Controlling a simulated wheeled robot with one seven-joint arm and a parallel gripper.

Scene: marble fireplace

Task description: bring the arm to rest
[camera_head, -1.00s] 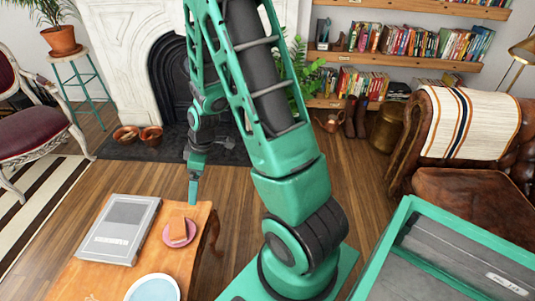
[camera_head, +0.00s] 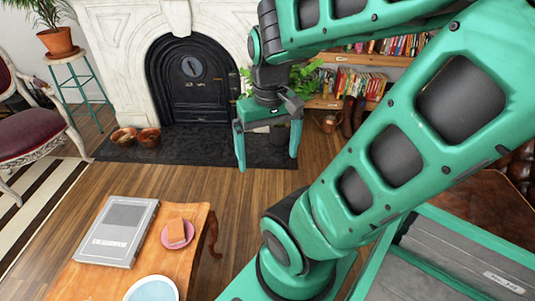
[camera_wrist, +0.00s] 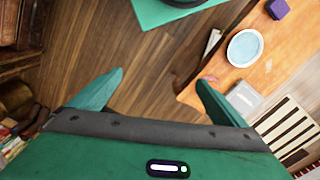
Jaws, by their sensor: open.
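My gripper (camera_head: 267,165) hangs in the middle of the head view, fingers pointing down and spread apart, with nothing between them. It is above the wood floor, to the right of the wooden table (camera_head: 190,258) and in front of the fireplace (camera_head: 195,85). In the wrist view my gripper (camera_wrist: 160,95) is also open and empty, with bare floor between its fingers. My arm bends from the base at the lower middle up to the right, then back left to the gripper.
On the table are a grey book (camera_head: 118,232), a pink plate (camera_head: 177,234) with an orange-brown block (camera_head: 176,231), and a pale blue bowl (camera_head: 152,289). The wrist view also shows a purple block (camera_wrist: 277,9). Bookshelves and a brown leather chair (camera_head: 480,205) are at right. Floor between is clear.

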